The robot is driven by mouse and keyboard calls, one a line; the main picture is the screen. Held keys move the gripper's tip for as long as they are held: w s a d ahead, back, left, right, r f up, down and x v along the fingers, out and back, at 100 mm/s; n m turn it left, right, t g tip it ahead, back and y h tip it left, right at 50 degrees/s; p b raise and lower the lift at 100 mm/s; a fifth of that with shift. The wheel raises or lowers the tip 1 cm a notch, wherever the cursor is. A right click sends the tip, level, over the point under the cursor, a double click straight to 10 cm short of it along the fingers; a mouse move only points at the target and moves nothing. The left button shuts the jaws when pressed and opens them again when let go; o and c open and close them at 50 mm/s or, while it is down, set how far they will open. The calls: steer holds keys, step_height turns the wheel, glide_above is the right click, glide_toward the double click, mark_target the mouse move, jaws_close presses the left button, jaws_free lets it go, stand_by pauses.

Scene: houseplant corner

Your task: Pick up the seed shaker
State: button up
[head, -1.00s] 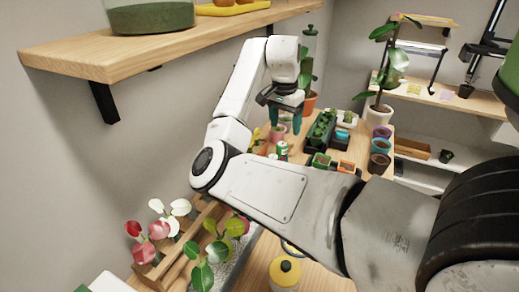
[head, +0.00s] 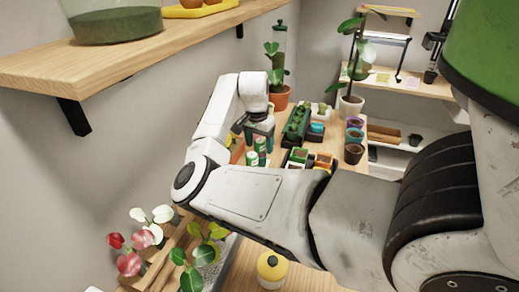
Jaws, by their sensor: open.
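My gripper (head: 260,138) has dark teal fingers pointing down, apart. It hangs over the left part of the wooden table, beyond my white forearm. Small green-and-white cans (head: 261,146) stand just under and beside the fingers; one of them looks like the seed shaker, but they are too small to tell for sure. A second one (head: 252,159) is slightly nearer to me, its foot close to the arm's edge. I cannot tell whether a finger touches either can. The jaws hold nothing that I can see.
A dark planter with seedlings (head: 297,124), small pots (head: 322,161) and a cactus pot (head: 324,111) crowd the table right of my gripper. A terracotta pot (head: 279,97) stands behind. A wooden shelf (head: 130,48) juts out upper left. A yellow-lidded jar (head: 271,268) is near.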

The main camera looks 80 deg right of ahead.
steer(key=shift+f, duration=0.35)
steer(key=shift+c, duration=0.3)
steer(key=c, duration=1.1)
steer(key=shift+r, duration=0.15)
